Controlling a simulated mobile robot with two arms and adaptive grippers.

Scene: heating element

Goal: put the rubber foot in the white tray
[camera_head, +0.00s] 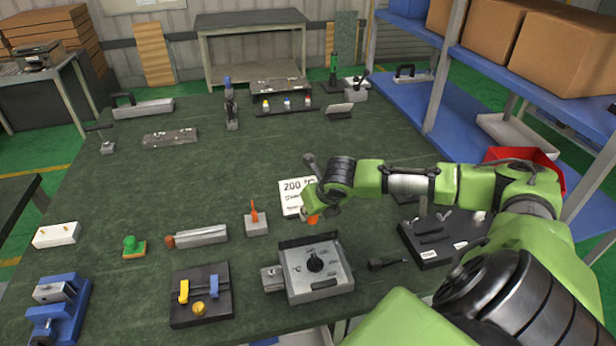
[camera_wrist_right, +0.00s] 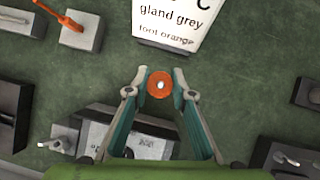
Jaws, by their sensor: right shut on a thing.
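The orange rubber foot (camera_wrist_right: 160,85), a round disc with a pale centre hole, sits between the fingertips of my right gripper (camera_wrist_right: 160,90), which is shut on it. In the head view the foot (camera_head: 313,219) shows as an orange patch below my right wrist, close to the white instruction card (camera_head: 292,197). The card reads 200 °C and, in the wrist view, "gland grey" and "foot orange". A whitish tray (camera_head: 516,136) lies on the blue shelf at the right, well away from the gripper. My left gripper is out of view.
A grey box with a black knob (camera_head: 316,266) stands just in front of the gripper. A block with an orange lever (camera_head: 256,220) is to its left, a black fixture (camera_head: 445,238) to its right. A red bin (camera_head: 525,160) is behind my right arm.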

